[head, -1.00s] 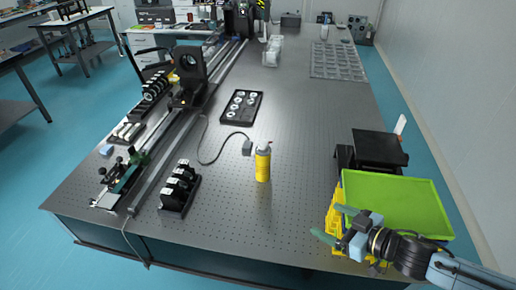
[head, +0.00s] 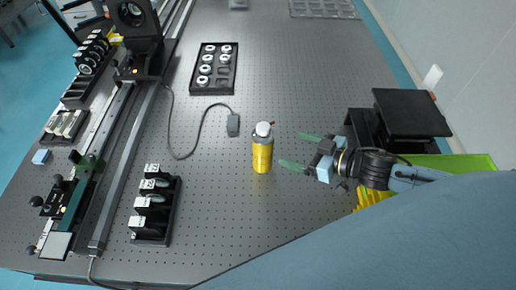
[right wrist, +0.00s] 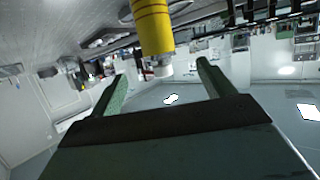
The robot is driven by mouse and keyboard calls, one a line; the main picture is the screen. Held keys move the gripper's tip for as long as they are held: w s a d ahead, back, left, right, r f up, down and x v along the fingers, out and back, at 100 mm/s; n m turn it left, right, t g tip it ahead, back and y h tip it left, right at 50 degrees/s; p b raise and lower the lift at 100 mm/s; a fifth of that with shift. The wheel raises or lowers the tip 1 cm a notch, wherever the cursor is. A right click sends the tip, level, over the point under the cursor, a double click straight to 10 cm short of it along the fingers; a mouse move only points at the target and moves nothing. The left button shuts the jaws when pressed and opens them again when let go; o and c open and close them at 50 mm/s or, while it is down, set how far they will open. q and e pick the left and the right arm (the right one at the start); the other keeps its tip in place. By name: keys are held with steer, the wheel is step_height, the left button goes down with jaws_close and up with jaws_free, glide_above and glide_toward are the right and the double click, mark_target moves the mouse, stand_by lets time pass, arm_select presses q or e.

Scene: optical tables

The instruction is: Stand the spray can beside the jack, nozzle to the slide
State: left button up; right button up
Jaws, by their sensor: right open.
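The spray can (head: 262,154), yellow with a grey-white top and a small red nozzle, stands upright on the perforated table (head: 310,215). The nozzle appears to point right. My right gripper (head: 292,149) is open and empty just right of the can, its green fingers towards it. In the right wrist view the can (right wrist: 152,28) appears upside down beyond the gap between the fingers (right wrist: 160,88). A black platform, apparently the jack (head: 412,113), stands at the right behind my right gripper. A long rail, possibly the slide (head: 128,160), runs along the left. My left gripper is out of view.
A black lens holder rack (head: 155,208) stands left of the can. A black tray with round parts (head: 214,70) and a cabled small box (head: 233,125) lie behind it. A green tray (head: 480,161) over a yellow crate (head: 371,194) is partly hidden by my arm.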

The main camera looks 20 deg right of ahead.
mark_target(272, 142)
steer(key=x, duration=0.8)
steer(key=shift+w+a, duration=0.1)
steer(key=shift+w, duration=0.15)
steer(key=shift+x, duration=2.55)
steer(key=shift+w+r, duration=0.1)
steer(key=c, duration=1.7)
